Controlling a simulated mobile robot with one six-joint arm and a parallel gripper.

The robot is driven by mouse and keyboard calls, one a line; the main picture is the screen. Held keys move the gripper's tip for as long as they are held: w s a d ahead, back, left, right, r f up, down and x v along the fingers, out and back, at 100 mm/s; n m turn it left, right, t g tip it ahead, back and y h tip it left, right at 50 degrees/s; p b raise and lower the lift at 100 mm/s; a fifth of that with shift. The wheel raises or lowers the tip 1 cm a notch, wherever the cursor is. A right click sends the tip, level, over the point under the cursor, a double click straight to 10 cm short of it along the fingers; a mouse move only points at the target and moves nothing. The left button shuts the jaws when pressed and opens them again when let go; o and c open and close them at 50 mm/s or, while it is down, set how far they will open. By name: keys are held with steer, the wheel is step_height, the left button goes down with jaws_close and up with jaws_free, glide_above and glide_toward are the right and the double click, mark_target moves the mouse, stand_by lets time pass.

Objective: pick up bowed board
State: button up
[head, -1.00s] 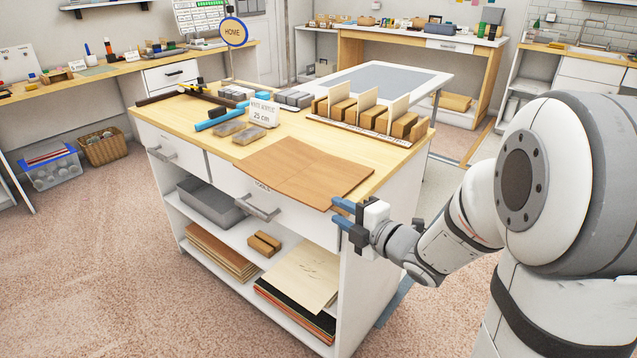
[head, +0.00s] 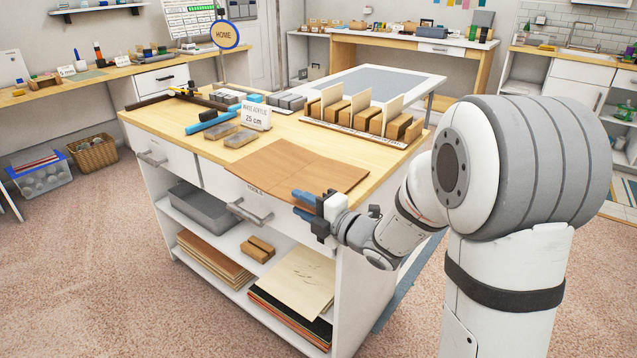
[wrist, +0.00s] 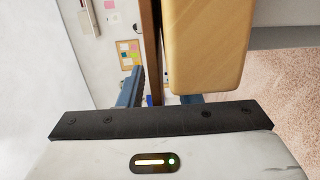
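The bowed board (head: 300,172) is a brown, seamed sheet lying on the workbench top, its front edge overhanging the bench. My gripper (head: 304,202) is at that front edge, with its two blue fingers apart, one above the other. In the wrist view the board shows nearly edge-on as a thin dark brown strip (wrist: 153,50), lined up between the open fingers (wrist: 160,98). The pale wooden bench top (wrist: 207,45) stands just right of the strip. I cannot tell how far the board reaches between the fingers, or whether they touch it.
The workbench (head: 190,122) has a drawer handle (head: 250,212) close left of my gripper. Behind the board stand a 25 cm sign (head: 257,115), grey blocks (head: 241,138) and a rack of wooden blocks (head: 375,122). Shelves below hold a grey bin (head: 203,205) and sheets (head: 300,280).

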steer(key=shift+c, duration=0.3)
jaws_close()
stand_by(0.3)
